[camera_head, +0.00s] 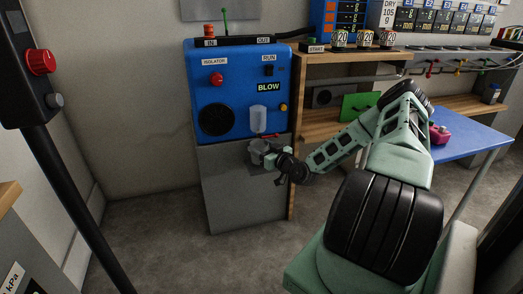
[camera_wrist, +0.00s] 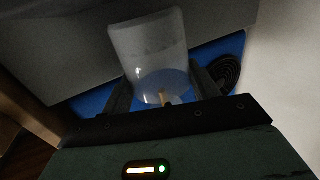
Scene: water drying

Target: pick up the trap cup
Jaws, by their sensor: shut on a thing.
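The trap cup is a cloudy, see-through cup (camera_wrist: 148,48) between the two fingers of my gripper (camera_wrist: 163,92) in the wrist view. My gripper is shut on it. In the head view my gripper (camera_head: 268,156) is in front of the grey lower panel of the blue machine, with the greyish cup (camera_head: 257,147) at its end. The fingers partly cover the cup there. A pale clear bowl (camera_head: 258,118) shows on the machine's blue front just above. I cannot tell whether the held cup touches the machine.
The blue machine (camera_head: 232,75) has a round black grille, a red knob and a BLOW label. Wooden shelves (camera_head: 340,62) stand close on its right. A blue table (camera_head: 470,142) is farther right. The floor left of the machine is clear.

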